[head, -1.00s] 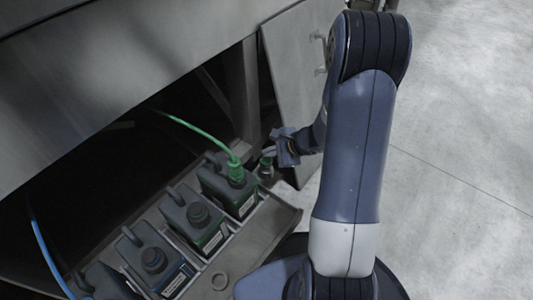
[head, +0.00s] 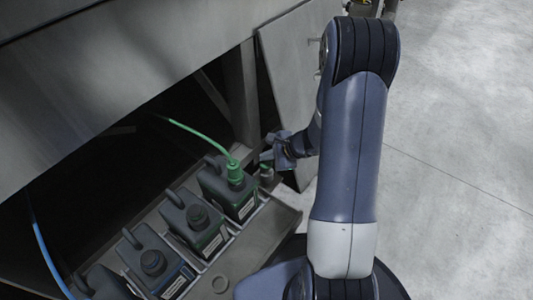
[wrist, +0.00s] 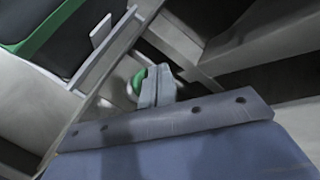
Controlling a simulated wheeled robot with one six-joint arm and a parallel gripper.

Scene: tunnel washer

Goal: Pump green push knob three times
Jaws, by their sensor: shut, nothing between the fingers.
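The green push knob (wrist: 138,80) shows in the wrist view, partly hidden behind my gripper's fingers. In the head view, it is mostly covered by the fingers, above a small grey cylinder (head: 267,175) beside the rearmost canister. My gripper (wrist: 158,78) is shut and empty, its fingertips right at the knob. The head view shows my gripper (head: 268,156) reaching in from the right, just over the cylinder. I cannot tell whether the fingers touch the knob or whether it is pressed down.
Several dark canisters stand in a grey tray (head: 258,238) at the lower left. The rearmost canister (head: 220,187) has a green cap with a green hose (head: 200,134). A blue hose (head: 50,262) hangs at the left. A grey panel (head: 292,80) stands behind my gripper. Open floor lies at right.

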